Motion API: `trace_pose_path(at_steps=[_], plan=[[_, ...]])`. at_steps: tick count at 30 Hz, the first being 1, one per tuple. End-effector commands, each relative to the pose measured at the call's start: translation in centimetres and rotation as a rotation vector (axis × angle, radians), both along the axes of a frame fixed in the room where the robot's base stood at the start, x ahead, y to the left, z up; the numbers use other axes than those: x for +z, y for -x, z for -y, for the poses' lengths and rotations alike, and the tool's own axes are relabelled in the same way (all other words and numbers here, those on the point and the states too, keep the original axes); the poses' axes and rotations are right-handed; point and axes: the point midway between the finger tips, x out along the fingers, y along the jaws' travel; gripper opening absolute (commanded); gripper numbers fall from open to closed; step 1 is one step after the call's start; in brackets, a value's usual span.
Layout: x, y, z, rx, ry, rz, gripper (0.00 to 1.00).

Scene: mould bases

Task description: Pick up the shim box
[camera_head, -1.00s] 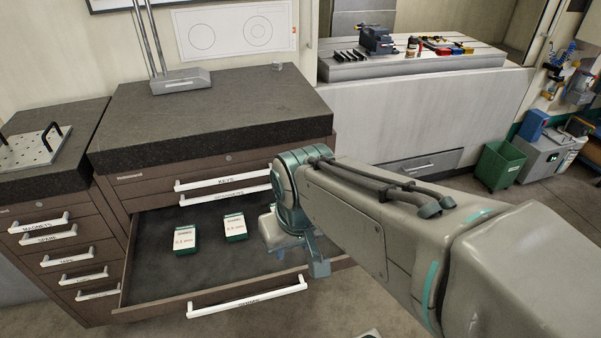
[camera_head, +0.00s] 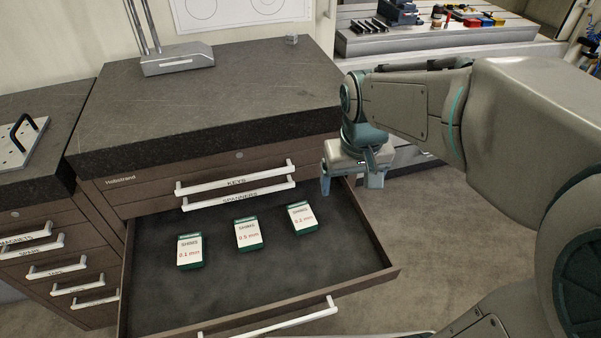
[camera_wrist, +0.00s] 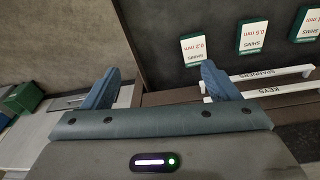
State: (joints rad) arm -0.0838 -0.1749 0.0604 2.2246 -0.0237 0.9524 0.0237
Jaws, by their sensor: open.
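Three green shim boxes with white labels lie flat in the open drawer (camera_head: 170,305): the 0.1 mm box (camera_head: 190,250) at left, the 0.5 mm box (camera_head: 248,233) in the middle and the 0.2 mm box (camera_head: 301,217) at right. The wrist view shows the 0.2 mm box (camera_wrist: 193,49) just beyond one finger, the 0.5 mm box (camera_wrist: 253,36) and the 0.1 mm box (camera_wrist: 307,24). My gripper (camera_head: 354,185) is open and empty, above the drawer's right rear edge, to the right of the 0.2 mm box and apart from it. It also shows in the wrist view (camera_wrist: 156,88).
The shut KEYS drawer (camera_head: 236,178) and SPANNERS drawer (camera_head: 240,197) have white handles just behind the open drawer. The dark stone cabinet top (camera_head: 210,105) overhangs them. A height stand (camera_head: 177,60) is on it. The drawer floor in front of the boxes is clear.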

Motion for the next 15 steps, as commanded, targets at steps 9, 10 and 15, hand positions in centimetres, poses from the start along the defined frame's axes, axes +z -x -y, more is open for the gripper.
trace_pose_path(at_steps=[9, 10, 15], plan=[[-5.5, -7.1, -6.0, 0.131, 0.008, -0.095, 0.82], [-5.9, -7.6, -6.6, 0.141, 0.008, -0.101, 0.82], [-7.9, -9.5, -8.9, 0.183, 0.006, -0.131, 0.82]])
